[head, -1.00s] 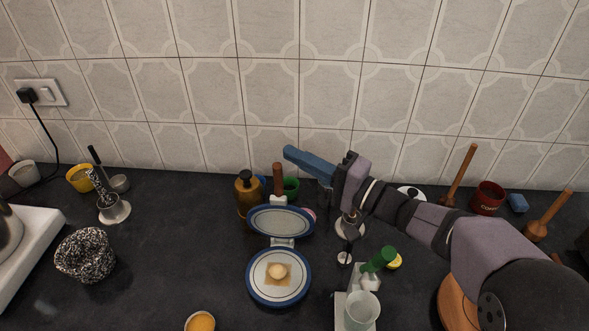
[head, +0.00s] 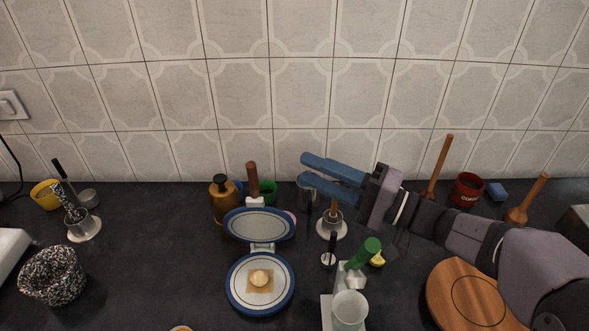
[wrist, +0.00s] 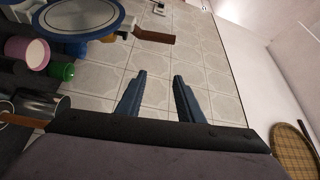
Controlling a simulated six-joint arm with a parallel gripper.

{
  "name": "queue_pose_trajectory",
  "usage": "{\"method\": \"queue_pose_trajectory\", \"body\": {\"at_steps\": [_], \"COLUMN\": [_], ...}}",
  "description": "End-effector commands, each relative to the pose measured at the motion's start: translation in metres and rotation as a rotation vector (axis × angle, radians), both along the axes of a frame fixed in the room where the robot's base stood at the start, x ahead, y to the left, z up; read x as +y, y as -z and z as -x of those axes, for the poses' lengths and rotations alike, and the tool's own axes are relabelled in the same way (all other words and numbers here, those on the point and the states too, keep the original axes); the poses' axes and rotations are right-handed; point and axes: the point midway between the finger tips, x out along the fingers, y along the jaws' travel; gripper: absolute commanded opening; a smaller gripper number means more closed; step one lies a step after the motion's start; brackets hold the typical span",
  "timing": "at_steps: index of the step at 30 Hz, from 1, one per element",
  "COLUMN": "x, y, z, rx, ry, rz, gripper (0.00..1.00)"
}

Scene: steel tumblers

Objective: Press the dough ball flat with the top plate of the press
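The press stands open. Its round lower plate (head: 236,303) is white with a blue rim and lies flat. Its blue-rimmed top plate (head: 259,223) is tilted up behind, and a brown handle (head: 252,179) stands up behind that plate. A pale rounded dough ball (head: 260,278) sits on a square sheet in the middle of the lower plate. In the wrist view the top plate (wrist: 80,15) and the brown handle (wrist: 155,37) are at the upper left. My gripper (head: 303,168) is open and empty, right of the handle; its two blue fingers also show apart in the wrist view (wrist: 160,75).
An amber bottle (head: 224,200) stands left of the handle and a green cup (head: 267,191) right of it. A steel tool on a round base (head: 332,228) stands below my gripper. A green-topped item (head: 363,252) and pale cup (head: 349,309) are right of the press.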

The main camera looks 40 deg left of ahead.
Motion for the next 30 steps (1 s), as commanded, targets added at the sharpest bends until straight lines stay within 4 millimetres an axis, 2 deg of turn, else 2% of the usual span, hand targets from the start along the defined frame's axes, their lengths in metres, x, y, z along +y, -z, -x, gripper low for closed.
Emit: {"method": "queue_pose_trajectory", "body": {"at_steps": [5,8,12,18,21,24,27,30], "x": [0.019,0.036,0.061,0.089,0.099,0.105,0.105,0.101], "y": [-0.035,-0.064,-0.102,-0.135,-0.143,-0.141,-0.126,-0.109], "z": [0.019,0.039,0.075,0.125,0.143,0.152,0.150,0.139], "rx": [-0.053,-0.107,-0.191,-0.309,-0.371,-0.425,-0.463,-0.491], "ry": [-0.077,-0.158,-0.300,-0.488,-0.552,-0.589,-0.582,-0.526], "rz": [0.019,0.046,0.125,0.317,0.449,0.623,0.830,1.040], "gripper": [0.33,0.33,0.33,0.33,0.33,0.33,0.33,0.33]}}
